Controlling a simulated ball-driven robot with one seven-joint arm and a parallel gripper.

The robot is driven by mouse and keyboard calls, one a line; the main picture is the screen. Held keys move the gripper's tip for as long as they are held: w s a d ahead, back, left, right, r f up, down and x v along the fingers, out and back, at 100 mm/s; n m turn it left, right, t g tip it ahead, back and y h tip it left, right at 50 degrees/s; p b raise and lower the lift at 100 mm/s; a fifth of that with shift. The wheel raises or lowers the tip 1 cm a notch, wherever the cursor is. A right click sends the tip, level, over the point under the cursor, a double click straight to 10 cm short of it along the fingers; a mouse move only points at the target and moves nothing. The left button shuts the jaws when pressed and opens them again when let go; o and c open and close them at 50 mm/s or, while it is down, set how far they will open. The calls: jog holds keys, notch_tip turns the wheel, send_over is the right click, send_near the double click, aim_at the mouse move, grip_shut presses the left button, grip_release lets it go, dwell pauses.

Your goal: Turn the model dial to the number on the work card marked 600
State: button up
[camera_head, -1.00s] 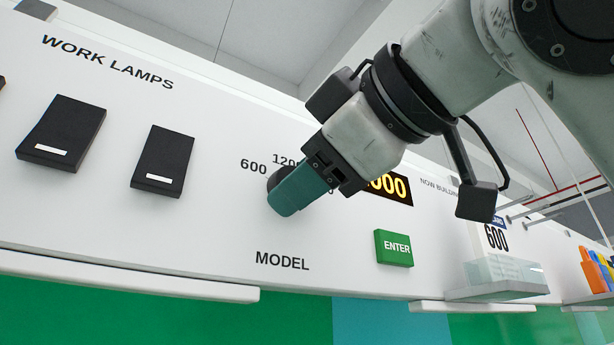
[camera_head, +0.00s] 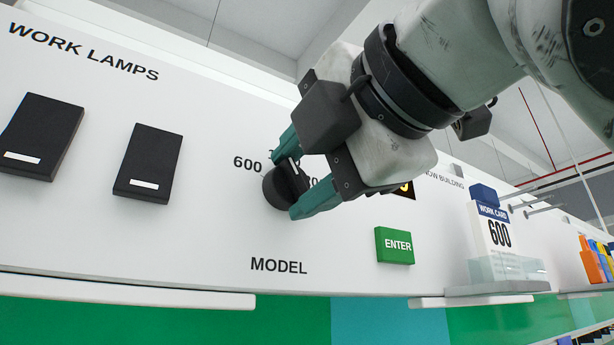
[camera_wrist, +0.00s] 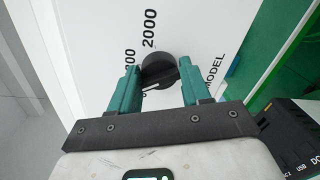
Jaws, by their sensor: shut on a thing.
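The model dial (camera_head: 277,188) is a round black knob on the white panel, above the word MODEL. My gripper (camera_head: 288,178) has its teal fingers on either side of the dial and is shut on it, rolled so one finger is above and one below. In the wrist view the dial (camera_wrist: 160,68) sits between the fingertips (camera_wrist: 158,64), with 2000 printed beside it. The 600 label (camera_head: 248,163) is up-left of the dial; other labels are partly hidden. Which number the dial points to, I cannot tell. The work card (camera_head: 497,232) at right reads 600.
A green ENTER button (camera_head: 394,246) is right of the dial. The number display (camera_head: 404,189) is mostly hidden behind my gripper. Two black work lamp switches (camera_head: 148,164) (camera_head: 40,137) are at left. A ledge (camera_head: 120,291) runs below the panel.

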jog(key=n, duration=0.2)
jog(key=n+p, duration=0.1)
jog(key=n, duration=0.1)
jog(key=shift+r+t, duration=0.25)
jog(key=shift+t, duration=0.05)
jog(key=shift+s+a+n+h+p, duration=0.1)
jog(key=shift+n+h+p, duration=0.3)
jog(key=shift+n, duration=1.1)
jog(key=shift+f, duration=0.1)
jog(key=o, duration=1)
jog(key=shift+a+y, duration=0.1)
jog(key=shift+y, duration=0.2)
jog(key=shift+f, duration=0.1)
jog(key=b+v, duration=0.3)
jog(key=v, duration=0.8)
